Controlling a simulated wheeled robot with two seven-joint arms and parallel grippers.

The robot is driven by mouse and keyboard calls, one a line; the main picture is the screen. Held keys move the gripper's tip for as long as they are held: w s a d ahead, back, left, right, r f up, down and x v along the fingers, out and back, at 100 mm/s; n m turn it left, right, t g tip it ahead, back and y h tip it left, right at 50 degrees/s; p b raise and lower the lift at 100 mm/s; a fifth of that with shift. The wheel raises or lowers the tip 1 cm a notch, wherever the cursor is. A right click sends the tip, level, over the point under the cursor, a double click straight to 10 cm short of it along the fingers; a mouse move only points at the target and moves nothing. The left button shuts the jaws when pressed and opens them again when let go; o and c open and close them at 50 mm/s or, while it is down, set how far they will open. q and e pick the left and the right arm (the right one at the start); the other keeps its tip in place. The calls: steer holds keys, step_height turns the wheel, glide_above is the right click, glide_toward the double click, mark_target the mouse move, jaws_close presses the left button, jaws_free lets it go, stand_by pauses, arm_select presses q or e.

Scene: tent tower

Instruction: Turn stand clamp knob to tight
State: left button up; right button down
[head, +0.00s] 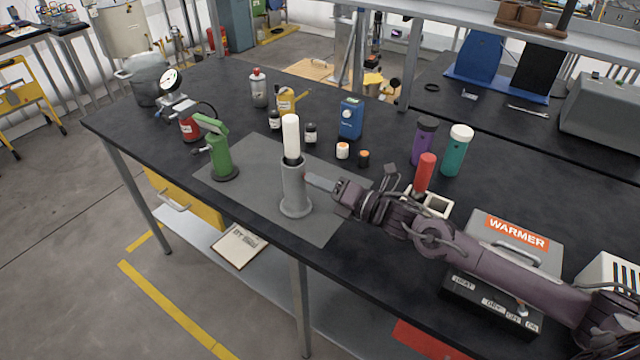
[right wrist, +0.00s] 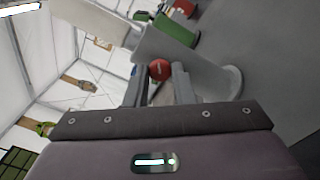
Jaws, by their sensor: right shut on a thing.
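The grey stand (head: 295,187) is upright on a dark grey mat (head: 328,233), with a white cylinder (head: 291,135) standing in its top. My right gripper (head: 312,180) reaches in from the right to the side of the stand's tube. In the right wrist view, the red clamp knob (right wrist: 160,70) sits between the fingertips of my right gripper (right wrist: 158,78), which is shut on it. The stand (right wrist: 195,70) appears tilted behind the knob in that view. In the head view the knob is mostly hidden, so its turn position cannot be read. My left gripper is not in view.
A green hand device (head: 219,152) stands left of the stand. A red cylinder (head: 425,172) and a warmer (head: 512,243) are near my right arm. The mat's front is clear.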

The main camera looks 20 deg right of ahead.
steer(key=m+p, duration=0.8)
steer(key=m, duration=1.6)
steer(key=shift+m, duration=0.4)
steer(key=shift+f, duration=0.1)
steer(key=c, duration=1.2)
jaws_free()
steer(key=b+v, duration=0.2)
steer(key=v, duration=0.5)
steer(key=shift+s+d, duration=0.25)
steer(key=shift+s, duration=0.1)
